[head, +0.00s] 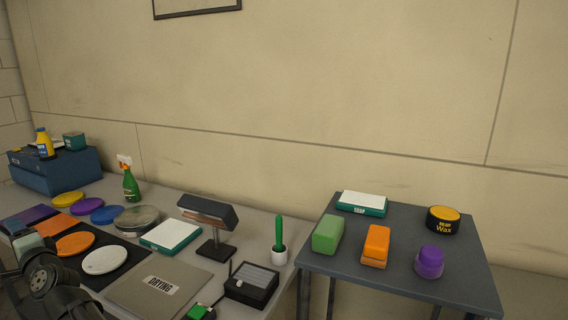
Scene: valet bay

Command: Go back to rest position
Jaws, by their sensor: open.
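Part of my dark arm (48,284) shows in the lower left corner of the head view, cut off by the picture edge. I make out no fingertips there, and no jaws show around any object. The arm covers part of the near left side of the bench. A small grey-green block (28,243) lies just above the arm in the picture; whether it touches the arm cannot be told.
The bench holds round pads, a green spray bottle (129,180), a lamp (209,222), a grey DRYING mat (158,288) and a blue case (56,170). A side table (405,275) at right holds blocks and a wax tin (443,219).

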